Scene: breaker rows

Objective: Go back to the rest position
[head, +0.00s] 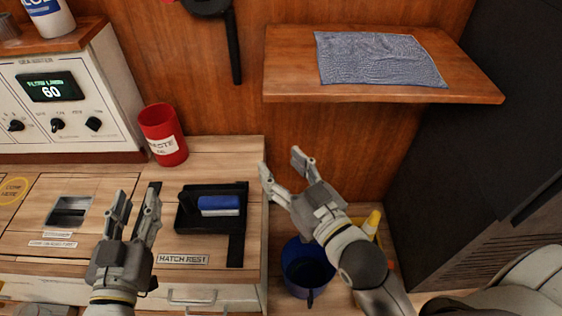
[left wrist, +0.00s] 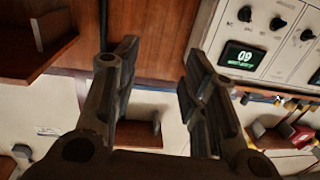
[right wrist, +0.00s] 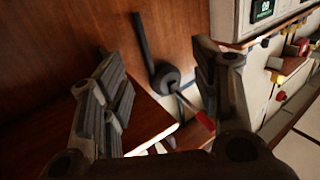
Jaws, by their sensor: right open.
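My left gripper (head: 137,205) is over the wooden counter, left of the black hatch rest. Its fingers are apart and nothing shows between them, also in the left wrist view (left wrist: 152,70). My right gripper (head: 282,165) is just right of the counter's end, in front of the wood wall and below the shelf. Its fingers are apart and empty, also in the right wrist view (right wrist: 160,75). Neither gripper holds anything.
A wooden shelf (head: 285,85) with a grey-blue cloth (head: 378,59) is at upper right. A red waste cup (head: 162,136) stands on the counter (head: 215,150). A blue bucket (head: 305,265) is below my right gripper.

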